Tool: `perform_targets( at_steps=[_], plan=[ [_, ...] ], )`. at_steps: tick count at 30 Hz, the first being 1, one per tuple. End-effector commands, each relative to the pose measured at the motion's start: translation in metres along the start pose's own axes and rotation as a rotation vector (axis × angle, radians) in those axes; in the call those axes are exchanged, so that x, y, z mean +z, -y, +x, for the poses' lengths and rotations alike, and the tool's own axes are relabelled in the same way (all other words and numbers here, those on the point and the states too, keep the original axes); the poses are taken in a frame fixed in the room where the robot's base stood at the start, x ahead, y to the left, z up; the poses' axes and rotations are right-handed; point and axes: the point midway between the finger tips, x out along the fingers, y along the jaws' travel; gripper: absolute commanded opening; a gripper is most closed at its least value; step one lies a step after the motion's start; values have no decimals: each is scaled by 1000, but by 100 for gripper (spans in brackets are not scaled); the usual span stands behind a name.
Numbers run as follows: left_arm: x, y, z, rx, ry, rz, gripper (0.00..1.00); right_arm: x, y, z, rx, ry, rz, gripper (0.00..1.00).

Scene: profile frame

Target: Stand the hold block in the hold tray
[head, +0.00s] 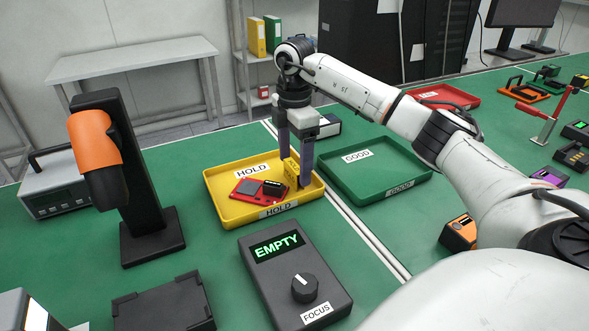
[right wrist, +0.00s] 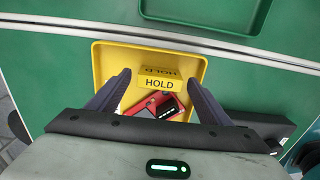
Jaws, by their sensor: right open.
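The hold block (head: 291,171) is a small yellow block standing upright in the hold tray (head: 225,209), near the tray's right side. In the right wrist view the block (right wrist: 158,84) shows "HOLD" on its face. The yellow hold tray also shows there (right wrist: 106,54). My right gripper (head: 297,174) points down into the tray, open, with one finger on each side of the block. In the right wrist view the gripper (right wrist: 160,76) shows gaps between both fingers and the block. My left gripper is not in view.
A red device (head: 247,187) with dark parts lies in the tray beside the block. A green GOOD tray (head: 388,198) stands to the right. A black box reading EMPTY (head: 303,262) with a knob is in front. An orange-headed stand (head: 97,160) is at left.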

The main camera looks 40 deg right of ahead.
Motion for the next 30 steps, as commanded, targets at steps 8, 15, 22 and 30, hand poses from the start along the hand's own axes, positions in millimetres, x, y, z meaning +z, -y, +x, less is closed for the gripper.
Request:
perform_targets(
  at_steps=[8,15,22,30],
  plan=[
    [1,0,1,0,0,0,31,-1,-1,-63,5,-4,0,73],
    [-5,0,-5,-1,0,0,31,0,0,-94,1,-1,0,73],
    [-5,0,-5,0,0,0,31,0,0,-96,-1,-1,1,73],
    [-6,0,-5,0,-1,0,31,0,0,-96,0,-1,0,73]
  ],
)
